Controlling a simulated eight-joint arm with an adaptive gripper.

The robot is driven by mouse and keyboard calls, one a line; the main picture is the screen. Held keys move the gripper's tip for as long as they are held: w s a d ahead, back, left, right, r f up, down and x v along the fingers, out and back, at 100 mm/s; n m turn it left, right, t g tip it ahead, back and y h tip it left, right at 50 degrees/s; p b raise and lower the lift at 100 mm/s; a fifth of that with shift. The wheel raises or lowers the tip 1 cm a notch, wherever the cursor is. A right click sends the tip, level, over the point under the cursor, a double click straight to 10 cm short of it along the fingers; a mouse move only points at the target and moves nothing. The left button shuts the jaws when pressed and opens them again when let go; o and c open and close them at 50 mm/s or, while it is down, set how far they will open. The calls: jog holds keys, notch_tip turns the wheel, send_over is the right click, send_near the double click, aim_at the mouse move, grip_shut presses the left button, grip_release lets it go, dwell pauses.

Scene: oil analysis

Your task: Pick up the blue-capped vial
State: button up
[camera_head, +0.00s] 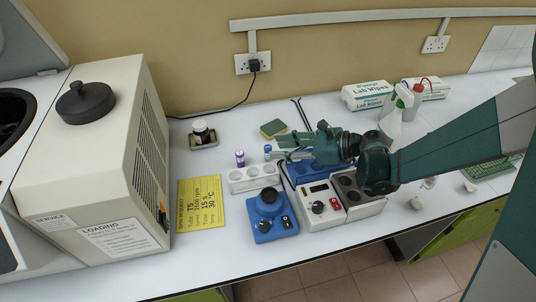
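The blue-capped vial (268,151) stands upright near the back of the white rack, small in the view. My gripper (278,149) reaches in from the right, low over the bench, with its fingertips right beside the vial. At this size I cannot tell whether the fingers touch the vial, surround it or are only close to it. A purple-capped vial (240,158) stands to the left. The white rack (240,185) with round holes lies just in front of both vials.
A blue device with a black knob (268,214) and a white-and-grey block unit (325,216) stand in front. A yellow note (201,206) lies left, beside the large beige machine (100,165). A sponge (273,129) and a dark jar (201,131) are behind.

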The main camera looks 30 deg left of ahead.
aim_at(268, 147)
jog(key=shift+a, duration=0.1)
jog(key=shift+b+x, duration=0.75)
jog(key=shift+x, duration=1.75)
jog(key=c, duration=1)
